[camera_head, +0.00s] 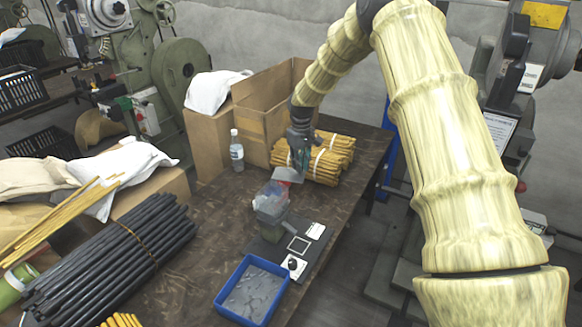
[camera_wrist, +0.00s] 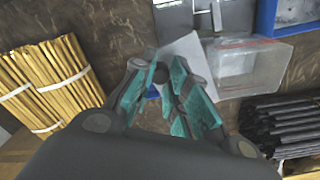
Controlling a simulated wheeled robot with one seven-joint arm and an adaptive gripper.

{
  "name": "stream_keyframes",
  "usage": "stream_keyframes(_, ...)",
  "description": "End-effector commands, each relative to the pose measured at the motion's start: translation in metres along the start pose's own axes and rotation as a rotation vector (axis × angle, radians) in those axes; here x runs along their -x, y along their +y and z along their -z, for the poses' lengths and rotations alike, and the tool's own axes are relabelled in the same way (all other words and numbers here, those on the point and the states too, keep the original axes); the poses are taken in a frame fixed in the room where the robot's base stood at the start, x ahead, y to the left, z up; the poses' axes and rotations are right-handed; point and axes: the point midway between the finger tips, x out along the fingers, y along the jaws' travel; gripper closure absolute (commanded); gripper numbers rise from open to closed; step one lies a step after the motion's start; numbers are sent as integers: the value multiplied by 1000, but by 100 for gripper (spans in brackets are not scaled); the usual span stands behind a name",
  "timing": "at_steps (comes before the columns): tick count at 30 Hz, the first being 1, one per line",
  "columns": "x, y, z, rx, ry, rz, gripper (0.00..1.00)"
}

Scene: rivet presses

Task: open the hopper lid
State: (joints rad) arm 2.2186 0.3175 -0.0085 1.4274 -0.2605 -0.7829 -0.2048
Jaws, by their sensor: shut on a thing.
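The hopper (camera_head: 270,202) is a small translucent box on a dark base plate on the table. It also shows in the wrist view (camera_wrist: 250,68), with its top open. Its pale grey lid (camera_head: 287,174) is raised and tilted at the hopper's far side. The lid also shows in the wrist view (camera_wrist: 186,47), beside the box. My gripper (camera_head: 299,164) reaches down from above behind the lid. In the wrist view its teal-padded fingers (camera_wrist: 160,78) are shut on the lid's dark knob, partly hidden between the pads.
A blue tray (camera_head: 222,297) with flat grey pieces stands in front of the hopper. Bundled yellow sticks (camera_head: 335,160) lie close behind my gripper. A water bottle (camera_head: 237,152) and cardboard box (camera_head: 252,122) stand left of it. Dark rods (camera_head: 110,255) lie at the left.

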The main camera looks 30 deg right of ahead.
Motion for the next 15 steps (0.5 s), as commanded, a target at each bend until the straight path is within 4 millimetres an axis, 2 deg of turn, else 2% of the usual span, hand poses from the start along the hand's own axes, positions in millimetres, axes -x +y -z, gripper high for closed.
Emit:
stream_keyframes(6, -2, 12, 4, 101, -2, 0, 100)
stream_keyframes(15, -2, 16, 8, 163, -2, 1, 100)
